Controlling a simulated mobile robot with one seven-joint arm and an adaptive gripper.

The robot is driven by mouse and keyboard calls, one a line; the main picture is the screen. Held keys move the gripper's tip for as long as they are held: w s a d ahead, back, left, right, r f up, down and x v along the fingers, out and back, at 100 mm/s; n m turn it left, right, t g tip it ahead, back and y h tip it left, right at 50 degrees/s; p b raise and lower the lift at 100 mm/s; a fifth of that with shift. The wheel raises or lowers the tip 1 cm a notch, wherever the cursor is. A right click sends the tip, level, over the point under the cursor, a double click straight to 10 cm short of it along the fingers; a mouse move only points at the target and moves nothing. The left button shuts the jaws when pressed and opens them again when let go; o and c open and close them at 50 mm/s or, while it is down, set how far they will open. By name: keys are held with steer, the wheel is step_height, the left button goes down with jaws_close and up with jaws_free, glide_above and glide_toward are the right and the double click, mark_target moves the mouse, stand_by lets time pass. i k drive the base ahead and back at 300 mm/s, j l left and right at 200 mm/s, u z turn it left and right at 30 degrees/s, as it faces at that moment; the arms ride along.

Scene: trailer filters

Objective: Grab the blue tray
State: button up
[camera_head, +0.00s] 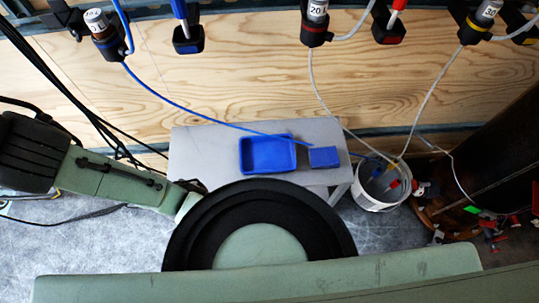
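The blue tray (267,167) is a shallow rectangular open tray lying on a light grey table (205,150) in the head view. It looks empty. A smaller blue square piece (324,157) lies just to its right on the same table. A thin blue hose crosses over or just behind the tray's far rim. My pale green arm stretches out to the left, away from the tray. I cannot make out my gripper's fingers in this view, and nothing of mine touches the tray.
A white bucket (372,200) with hose ends and fittings stands right of the table. Hoses (315,85) hang from fittings on the plywood wall (240,85). A dark cylinder (490,150) stands at the far right. Black cables hang at the left. The table's left part is clear.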

mark_target(261, 154)
steer(key=l+u, duration=0.2)
steer(key=u, duration=0.2)
steer(key=k+l+u, duration=0.1)
steer(key=u, duration=0.3)
steer(key=k+l+u, duration=0.2)
steer(key=l, duration=0.3)
steer(key=k+l+u, duration=0.2)
steer(key=k+l, duration=0.2)
steer(key=l, duration=0.6)
steer(key=i, duration=0.05)
